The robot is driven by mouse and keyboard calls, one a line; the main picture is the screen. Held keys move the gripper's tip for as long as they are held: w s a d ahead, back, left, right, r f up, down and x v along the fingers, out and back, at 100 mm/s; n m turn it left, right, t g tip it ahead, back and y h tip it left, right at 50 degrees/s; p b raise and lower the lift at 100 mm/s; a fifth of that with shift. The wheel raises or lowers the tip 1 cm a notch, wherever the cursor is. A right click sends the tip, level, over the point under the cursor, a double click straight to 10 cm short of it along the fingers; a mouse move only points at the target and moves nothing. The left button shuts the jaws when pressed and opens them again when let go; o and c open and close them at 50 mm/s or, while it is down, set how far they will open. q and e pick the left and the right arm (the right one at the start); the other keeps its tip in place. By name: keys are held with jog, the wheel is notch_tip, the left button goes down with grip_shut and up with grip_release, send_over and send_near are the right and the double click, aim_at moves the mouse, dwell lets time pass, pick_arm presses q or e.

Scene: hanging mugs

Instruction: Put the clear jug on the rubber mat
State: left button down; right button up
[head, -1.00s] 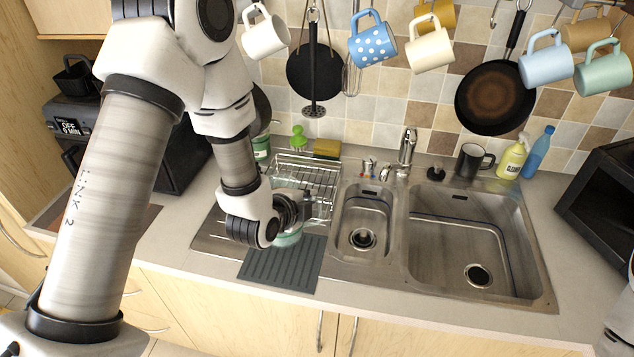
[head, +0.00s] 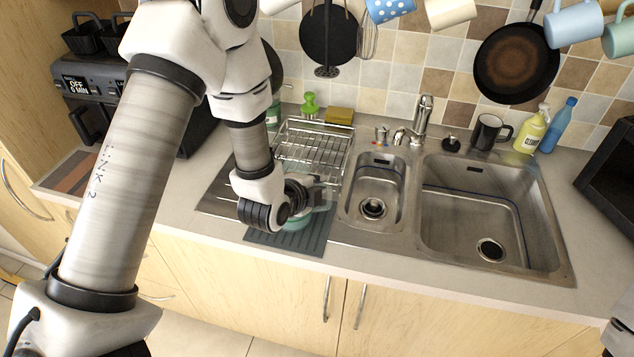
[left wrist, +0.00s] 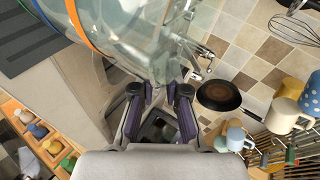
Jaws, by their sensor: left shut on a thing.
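The clear jug (head: 297,223) is a greenish see-through vessel over the mat in the head view, partly hidden behind my left gripper (head: 312,200). In the left wrist view the jug (left wrist: 140,32) fills the top middle, with an orange band around it. My left gripper (left wrist: 160,92) is shut on it. The grey ribbed rubber mat (head: 285,242) lies on the counter left of the sink. The mat also shows at the top left of the left wrist view (left wrist: 22,42). I cannot tell whether the jug touches the mat. My right gripper is out of view.
A wire dish rack (head: 312,145) stands just behind the mat. The double sink (head: 470,205) is to the right, with a tap (head: 422,118) behind it. A black mug (head: 488,132) and bottles stand at the back right. Mugs and pans hang above.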

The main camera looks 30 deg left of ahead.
pick_arm(q)
jog(key=shift+s+f, duration=0.1)
jog(key=shift+f, duration=0.2)
jog(key=shift+f+b, duration=0.3)
jog(key=c, duration=1.1)
grip_release()
jog(key=shift+r, duration=0.1)
jog(key=o, duration=0.3)
